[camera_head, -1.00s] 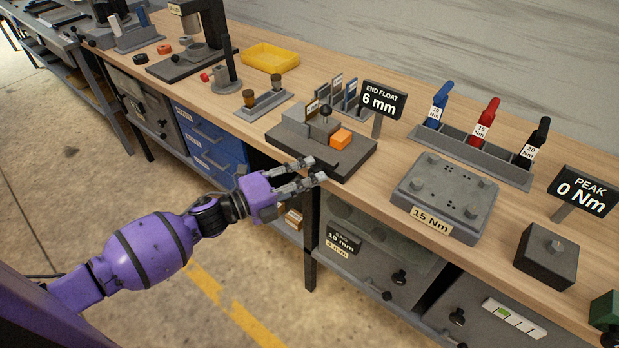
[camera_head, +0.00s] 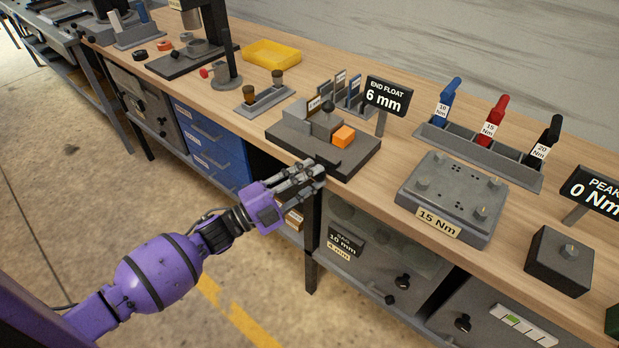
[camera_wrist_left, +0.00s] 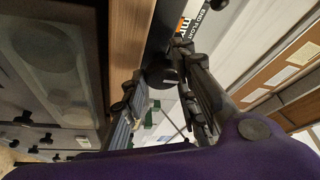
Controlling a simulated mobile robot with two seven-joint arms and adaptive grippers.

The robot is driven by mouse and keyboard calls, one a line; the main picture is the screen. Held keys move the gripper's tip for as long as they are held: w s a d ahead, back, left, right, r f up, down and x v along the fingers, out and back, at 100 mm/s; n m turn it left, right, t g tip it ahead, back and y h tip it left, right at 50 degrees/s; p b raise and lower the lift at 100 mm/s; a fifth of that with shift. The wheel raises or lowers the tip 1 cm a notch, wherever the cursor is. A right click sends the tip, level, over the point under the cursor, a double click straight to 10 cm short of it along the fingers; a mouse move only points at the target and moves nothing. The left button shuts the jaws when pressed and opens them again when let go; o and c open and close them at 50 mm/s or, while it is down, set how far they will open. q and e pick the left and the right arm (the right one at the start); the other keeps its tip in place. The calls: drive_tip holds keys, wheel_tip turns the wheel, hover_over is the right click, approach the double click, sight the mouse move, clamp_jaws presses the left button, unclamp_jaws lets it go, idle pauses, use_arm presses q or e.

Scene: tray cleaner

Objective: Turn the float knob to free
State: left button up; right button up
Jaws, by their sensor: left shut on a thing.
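The end float fixture is a dark grey block (camera_head: 358,164) at the bench's front edge, with an orange block (camera_head: 344,136) and a black ball-topped post (camera_head: 327,107) on it. Its black sign (camera_head: 386,97) reads "END FLOAT 6 mm". My left gripper (camera_head: 316,172) is at the fixture's front edge, its fingers close together. In the left wrist view a dark round knob (camera_wrist_left: 161,74) sits between the fingertips, and the gripper is shut on it. The fingers hide this knob in the head view, and its marking does not show. My right gripper is not in view.
A grey plate labelled 15 Nm (camera_head: 410,192) stands to the right, with a rack of blue, red and black handles (camera_head: 510,165) behind it. Cabinets (camera_head: 370,250) lie below the bench.

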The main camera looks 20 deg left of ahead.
use_arm(q)
drive_tip(key=shift+s+f, duration=0.2)
drive_tip(key=shift+f, duration=0.4)
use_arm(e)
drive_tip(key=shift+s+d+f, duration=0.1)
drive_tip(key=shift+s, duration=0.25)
use_arm(q)
drive_tip(key=o, duration=1)
drive_tip(key=shift+d, duration=0.15)
drive_tip(key=shift+w+r, duration=0.1)
drive_tip(key=shift+r, duration=0.05)
drive_tip(key=shift+r, duration=0.1)
drive_tip(key=shift+r, duration=0.1)
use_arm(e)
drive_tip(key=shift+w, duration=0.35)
use_arm(q)
drive_tip(key=v, duration=1.2)
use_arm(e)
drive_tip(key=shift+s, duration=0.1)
use_arm(q)
drive_tip(key=shift+w, duration=0.1)
